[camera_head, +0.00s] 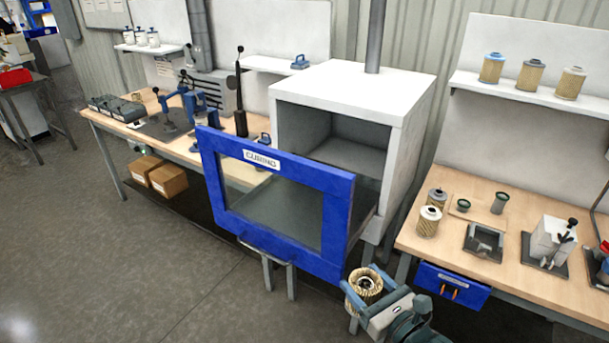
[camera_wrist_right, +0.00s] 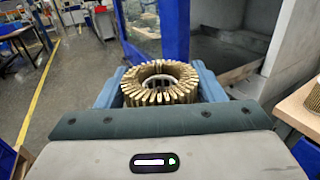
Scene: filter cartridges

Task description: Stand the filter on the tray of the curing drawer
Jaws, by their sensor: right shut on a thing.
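My right gripper (camera_head: 368,291) is at the bottom of the head view, shut on a tan pleated filter (camera_head: 363,281). In the right wrist view the filter (camera_wrist_right: 160,83) sits between the two blue fingers, its ring of pleats and open centre facing the camera. The curing drawer (camera_head: 335,215) has a blue framed front labelled CURING and is pulled out from a white cabinet (camera_head: 410,95). Its grey tray (camera_head: 278,207) shows through the front window and looks bare. The filter is outside the drawer, right of and below its front. My left gripper is not in view.
The right bench (camera_head: 460,185) carries filters, small green-rimmed cups and fixtures, with a blue drawer (camera_head: 452,285) beneath. Filters stand on a wall shelf (camera_head: 530,97). The left bench (camera_head: 105,120) holds tools and clamps. Cardboard boxes (camera_head: 168,179) sit below it. The floor at left is clear.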

